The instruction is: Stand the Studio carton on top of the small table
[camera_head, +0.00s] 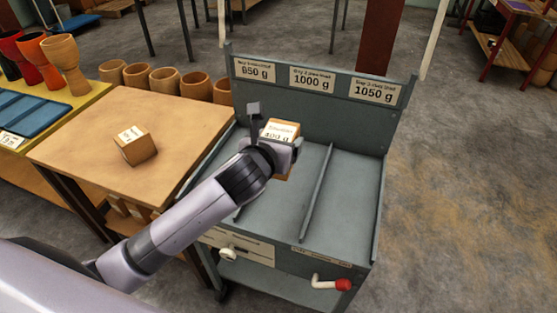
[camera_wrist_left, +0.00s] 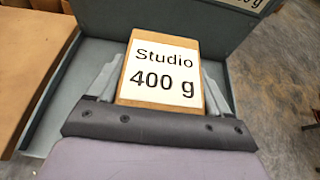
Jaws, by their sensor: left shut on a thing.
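The Studio carton (camera_head: 281,129), a brown box with a white label reading "Studio 400 g", is held in my left gripper (camera_head: 275,148). In the left wrist view the carton (camera_wrist_left: 160,70) sits between both fingers with its label facing the camera. The carton is over the left part of the grey sectioned cart; the gap beneath it is hard to judge. A wooden-topped table (camera_head: 190,125), apparently the small table, stands left of the cart. Another labelled brown carton (camera_head: 135,146) rests on it, turned at an angle. My right gripper is not in view.
The grey cart (camera_head: 345,200) has low dividers and a back panel with 950 g, 1000 g and 1050 g labels. Several wooden drum shells (camera_head: 165,80) stand behind the table. A yellow bench (camera_head: 60,115) with blue trays is at left. The tabletop's right part is bare.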

